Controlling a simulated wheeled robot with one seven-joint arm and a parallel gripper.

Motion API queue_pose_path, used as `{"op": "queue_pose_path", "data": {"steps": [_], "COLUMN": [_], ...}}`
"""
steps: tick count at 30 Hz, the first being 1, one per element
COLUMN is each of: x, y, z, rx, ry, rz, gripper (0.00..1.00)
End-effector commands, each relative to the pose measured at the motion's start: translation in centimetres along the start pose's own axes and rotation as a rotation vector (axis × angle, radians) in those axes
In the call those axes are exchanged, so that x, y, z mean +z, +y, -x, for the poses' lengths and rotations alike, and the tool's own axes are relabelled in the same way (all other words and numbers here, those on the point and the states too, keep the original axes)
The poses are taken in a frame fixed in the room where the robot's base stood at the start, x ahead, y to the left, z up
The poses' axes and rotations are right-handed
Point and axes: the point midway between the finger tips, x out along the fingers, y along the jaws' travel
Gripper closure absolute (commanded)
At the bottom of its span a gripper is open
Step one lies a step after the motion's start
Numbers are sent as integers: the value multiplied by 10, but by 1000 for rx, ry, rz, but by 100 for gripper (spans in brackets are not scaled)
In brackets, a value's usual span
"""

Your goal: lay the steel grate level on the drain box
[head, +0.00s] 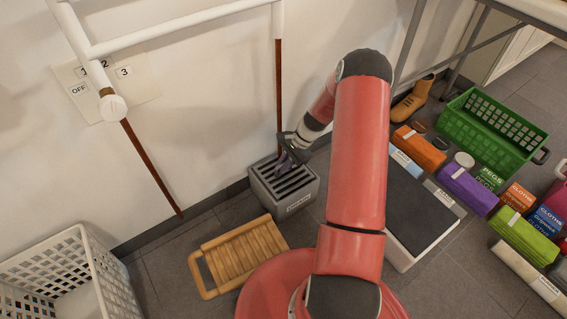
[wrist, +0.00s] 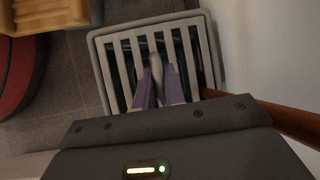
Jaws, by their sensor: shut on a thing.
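The grey drain box (head: 298,205) stands on the floor against the wall, with a label on its front. The steel grate (head: 291,185), with pale parallel bars and dark gaps, is at the top of the box. In the wrist view the grate (wrist: 122,68) shows inside the box's rim (wrist: 150,24). My gripper (head: 285,162) is over the grate, its fingers pointing down. In the wrist view my gripper (wrist: 158,88) is shut on a middle bar of the grate. I cannot tell whether the grate rests fully level; my gripper body hides its near edge.
A wooden slatted board (head: 238,255) lies in front of the box. A white basket (head: 75,270) stands at lower left. A dark-topped white step (head: 422,215) is close on the right. A brown pipe (head: 279,100) comes down behind the box.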

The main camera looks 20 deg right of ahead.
Motion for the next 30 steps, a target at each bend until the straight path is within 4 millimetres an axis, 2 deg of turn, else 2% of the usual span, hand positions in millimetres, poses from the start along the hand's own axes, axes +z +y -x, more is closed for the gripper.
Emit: {"op": "queue_pose_path", "data": {"steps": [30], "x": [-6], "y": [1], "z": [-11], "rx": [0], "ry": [0], "rz": [1], "gripper": [100]}}
